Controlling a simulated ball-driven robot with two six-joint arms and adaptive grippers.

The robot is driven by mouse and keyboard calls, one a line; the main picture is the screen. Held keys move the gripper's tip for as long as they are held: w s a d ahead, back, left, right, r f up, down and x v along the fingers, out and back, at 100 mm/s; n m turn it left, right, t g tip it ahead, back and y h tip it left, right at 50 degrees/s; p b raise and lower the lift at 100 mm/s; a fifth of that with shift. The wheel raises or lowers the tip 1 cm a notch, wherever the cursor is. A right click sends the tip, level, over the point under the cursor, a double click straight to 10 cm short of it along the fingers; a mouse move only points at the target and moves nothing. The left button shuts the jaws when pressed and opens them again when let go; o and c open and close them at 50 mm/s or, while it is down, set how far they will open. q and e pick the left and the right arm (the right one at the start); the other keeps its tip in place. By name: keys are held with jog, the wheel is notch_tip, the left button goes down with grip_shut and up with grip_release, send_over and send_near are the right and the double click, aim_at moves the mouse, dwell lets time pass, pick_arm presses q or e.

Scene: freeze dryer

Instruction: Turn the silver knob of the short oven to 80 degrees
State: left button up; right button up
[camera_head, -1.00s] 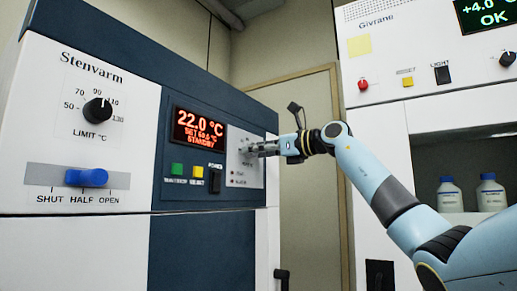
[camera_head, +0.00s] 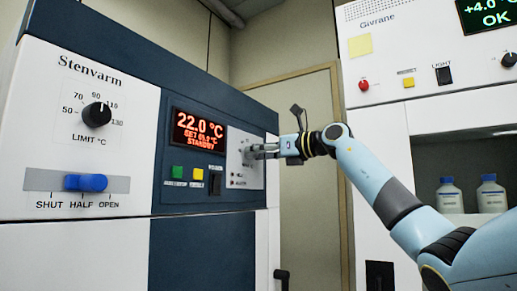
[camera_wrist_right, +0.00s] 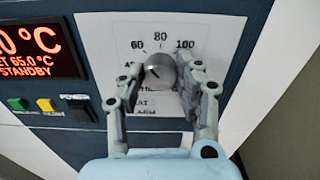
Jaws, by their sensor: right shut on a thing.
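The short oven (camera_head: 270,231) has a display (camera_head: 199,130) reading 22.0 °C with a smaller set line and STANDBY. In the right wrist view the display (camera_wrist_right: 38,48) shows a set value of about 65.0 °C. The silver knob (camera_wrist_right: 158,72) sits on a white dial plate marked 60, 80 and 100; its dark pointer line leans up and left, short of 80. My right gripper (camera_wrist_right: 164,68) is shut on the silver knob, one finger on each side. In the head view the right gripper (camera_head: 252,151) covers most of the knob. My left gripper is not in view.
A black limit knob (camera_head: 97,114) and a blue slider (camera_head: 86,182) are on the oven's left panel. Green (camera_head: 177,172) and yellow (camera_head: 198,174) buttons and a black power switch (camera_head: 215,181) are left of the gripper. A white cabinet (camera_head: 378,140) stands at right.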

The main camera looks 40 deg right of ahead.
jog(key=shift+d+m+p, duration=0.1)
jog(key=shift+m+p, duration=2.7)
jog(key=shift+m, duration=0.9)
jog(key=o, duration=1.1)
jog(key=shift+o, duration=0.2)
jog(key=v, duration=0.7)
jog(key=shift+s, duration=0.2)
jog(key=shift+d, duration=0.1)
